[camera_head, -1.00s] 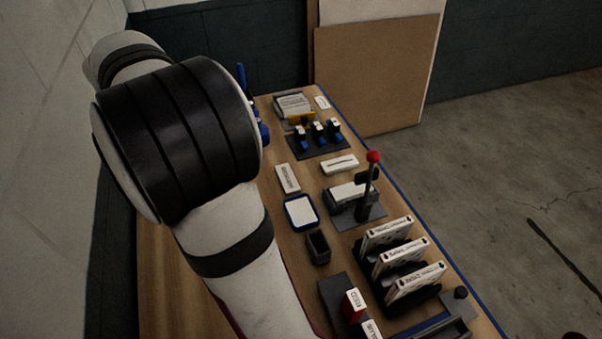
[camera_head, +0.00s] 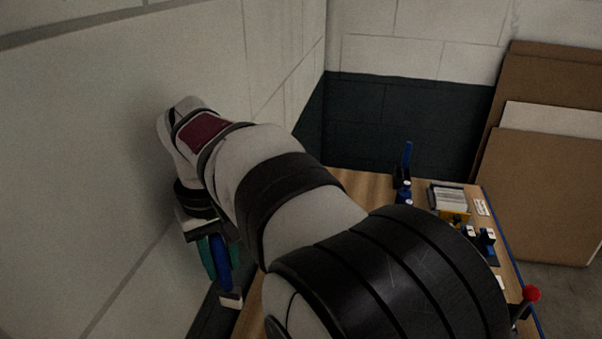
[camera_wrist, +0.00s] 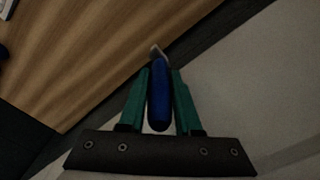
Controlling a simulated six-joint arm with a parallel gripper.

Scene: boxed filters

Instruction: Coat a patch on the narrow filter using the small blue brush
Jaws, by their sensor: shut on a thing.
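My gripper (camera_head: 216,258) is at the left in the head view, beside the pale wall and left of the bench. Its green fingers are shut on a blue brush (camera_head: 223,263). The brush points down, with a pale tip at its lower end. In the wrist view the blue handle of the brush (camera_wrist: 159,98) lies between the two green fingers of my gripper (camera_wrist: 160,85). The tip reaches beyond them over the edge of the wooden bench. I cannot make out the narrow filter in either current view; my arm hides much of the bench.
The bench (camera_head: 365,187) shows behind my arm. On it stand a blue upright item (camera_head: 407,160), a grey tray (camera_head: 449,198), a yellow piece (camera_head: 456,218) and a red-knobbed lever (camera_head: 531,294). Brown boards (camera_head: 540,190) lean at the right. The wall is close on the left.

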